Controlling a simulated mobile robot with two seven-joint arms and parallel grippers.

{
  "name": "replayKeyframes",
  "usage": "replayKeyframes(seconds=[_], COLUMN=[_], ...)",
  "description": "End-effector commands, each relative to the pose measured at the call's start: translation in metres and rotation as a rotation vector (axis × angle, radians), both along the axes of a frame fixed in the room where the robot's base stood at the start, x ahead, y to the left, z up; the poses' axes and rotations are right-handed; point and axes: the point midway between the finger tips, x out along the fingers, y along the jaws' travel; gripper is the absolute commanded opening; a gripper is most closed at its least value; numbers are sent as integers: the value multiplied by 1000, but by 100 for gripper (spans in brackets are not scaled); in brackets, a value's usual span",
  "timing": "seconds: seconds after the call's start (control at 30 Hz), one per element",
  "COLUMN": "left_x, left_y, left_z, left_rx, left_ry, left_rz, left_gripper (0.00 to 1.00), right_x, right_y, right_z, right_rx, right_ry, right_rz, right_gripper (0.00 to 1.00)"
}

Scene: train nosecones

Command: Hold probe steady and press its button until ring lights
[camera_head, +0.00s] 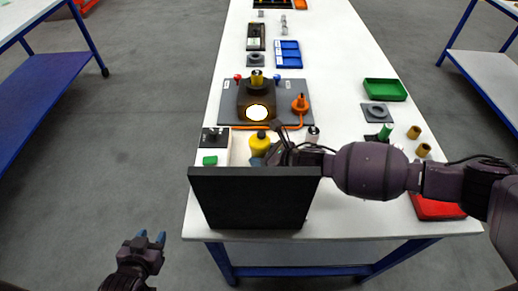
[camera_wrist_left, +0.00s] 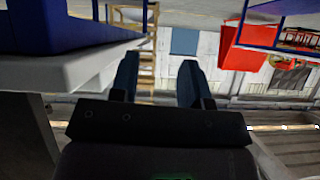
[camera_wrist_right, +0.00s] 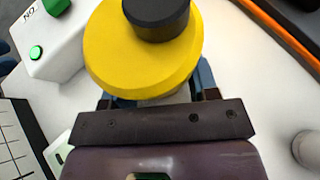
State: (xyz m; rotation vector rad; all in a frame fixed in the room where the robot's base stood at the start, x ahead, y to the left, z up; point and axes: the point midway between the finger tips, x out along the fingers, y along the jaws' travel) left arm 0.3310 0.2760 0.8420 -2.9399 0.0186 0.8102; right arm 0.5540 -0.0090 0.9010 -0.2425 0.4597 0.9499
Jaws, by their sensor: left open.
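A yellow round-bodied piece with a black cap (camera_wrist_right: 125,55), which may be the probe, stands in front of my right gripper (camera_wrist_right: 162,88). The yellow piece also shows in the head view (camera_head: 259,144), left of my right wrist. The blue fingers lie far apart on either side below its wide yellow top, which hides the tips and any contact. No lit ring shows on its visible part. My left gripper (camera_head: 150,239) is open and empty, low over the floor left of the table; its two fingers (camera_wrist_left: 157,80) stand apart.
A black panel (camera_head: 255,200) stands at the table's (camera_head: 340,220) near edge. A white box with a green button (camera_wrist_right: 36,52) is beside the yellow piece. Behind are a grey board (camera_head: 227,111) with a glowing white disc (camera_head: 258,112) and an orange piece (camera_head: 300,104). A green tray (camera_head: 385,90) is right.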

Motion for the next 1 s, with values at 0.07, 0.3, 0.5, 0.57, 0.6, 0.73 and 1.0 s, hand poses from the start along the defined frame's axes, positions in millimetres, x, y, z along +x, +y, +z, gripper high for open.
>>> replayKeyframes(seconds=[0.07, 0.3, 0.5, 0.57, 0.6, 0.73, 1.0], left_x=[0, 4, 52, 72, 85, 125, 193], left_y=[0, 0, -6, -11, -16, -33, -78], left_z=[0, 2, 31, 45, 55, 87, 157], left_rx=[1, 3, 11, 16, 18, 29, 35], left_ry=[0, -8, -100, -141, -169, -254, -412], left_rz=[-1, -4, -38, -60, -75, -132, -264], left_gripper=[43, 18, 0, 0, 0, 0, 0], right_x=[0, 0, 0, 0, 0, 0, 0], right_y=[0, 0, 0, 0, 0, 0, 0], right_z=[0, 0, 0, 0, 0, 0, 0], right_rx=[0, 0, 0, 0, 0, 0, 0], right_ry=[0, 0, 0, 0, 0, 0, 0], right_rz=[0, 0, 0, 0, 0, 0, 0], right_gripper=[42, 39, 39, 39, 39, 39, 39])
